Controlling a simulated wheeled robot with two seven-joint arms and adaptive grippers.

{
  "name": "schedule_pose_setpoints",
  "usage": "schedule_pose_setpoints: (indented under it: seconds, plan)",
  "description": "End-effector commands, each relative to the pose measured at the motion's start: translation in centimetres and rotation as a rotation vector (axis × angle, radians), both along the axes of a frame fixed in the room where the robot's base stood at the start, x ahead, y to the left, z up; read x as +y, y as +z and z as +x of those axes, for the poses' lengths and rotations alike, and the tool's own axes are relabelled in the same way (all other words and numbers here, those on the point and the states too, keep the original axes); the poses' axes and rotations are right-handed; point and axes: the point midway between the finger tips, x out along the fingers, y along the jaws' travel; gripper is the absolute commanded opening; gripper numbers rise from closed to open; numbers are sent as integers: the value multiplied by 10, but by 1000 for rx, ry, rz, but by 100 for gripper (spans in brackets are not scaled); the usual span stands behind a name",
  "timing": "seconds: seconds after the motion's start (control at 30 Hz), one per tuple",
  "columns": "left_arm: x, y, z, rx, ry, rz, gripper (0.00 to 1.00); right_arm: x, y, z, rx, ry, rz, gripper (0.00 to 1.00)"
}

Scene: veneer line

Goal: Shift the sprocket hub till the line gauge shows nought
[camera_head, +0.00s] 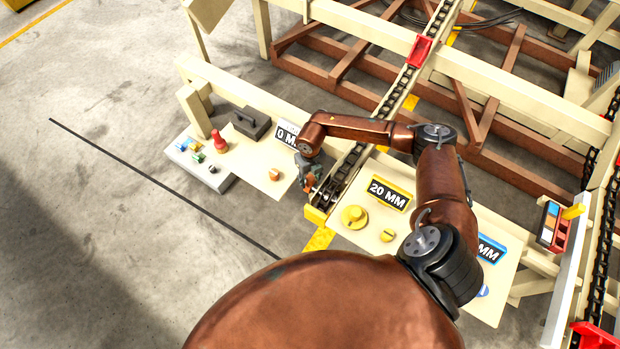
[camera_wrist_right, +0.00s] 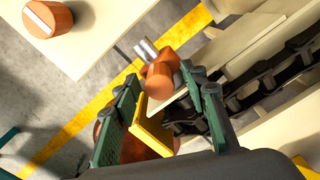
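My right gripper (camera_head: 308,180) is at the near end of the chain conveyor, beside its yellow end piece (camera_head: 316,215). In the wrist view its green-padded fingers (camera_wrist_right: 165,88) are spread apart. An orange hub-like part (camera_wrist_right: 160,72) with a pale metal stub lies between and just beyond the fingertips; I see no firm grip on it. A yellow plate (camera_wrist_right: 152,132) stands between the fingers. Signs read "0 MM" (camera_head: 288,134), partly hidden by my arm, and "20 MM" (camera_head: 389,194). I cannot make out a gauge reading. My left gripper is out of view.
The dark chain (camera_head: 390,98) runs away up the line with a red carrier (camera_head: 420,51). A yellow disc (camera_head: 354,216) and small knob (camera_head: 387,235) lie on the right board. Floor at left is open.

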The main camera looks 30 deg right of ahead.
Motion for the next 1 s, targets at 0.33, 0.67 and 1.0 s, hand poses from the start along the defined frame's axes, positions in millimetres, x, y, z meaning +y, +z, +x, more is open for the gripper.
schedule_pose_setpoints:
  seconds: [0.33, 0.67, 1.0]
  plan:
    - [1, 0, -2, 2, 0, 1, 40, -1, 32, 2, -5, 0, 0, 40]
    - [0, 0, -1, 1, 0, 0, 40, 0, 97, 0, -2, 1, 0, 40]
    - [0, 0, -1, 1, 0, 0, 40, 0, 120, 0, 0, 1, 0, 40]
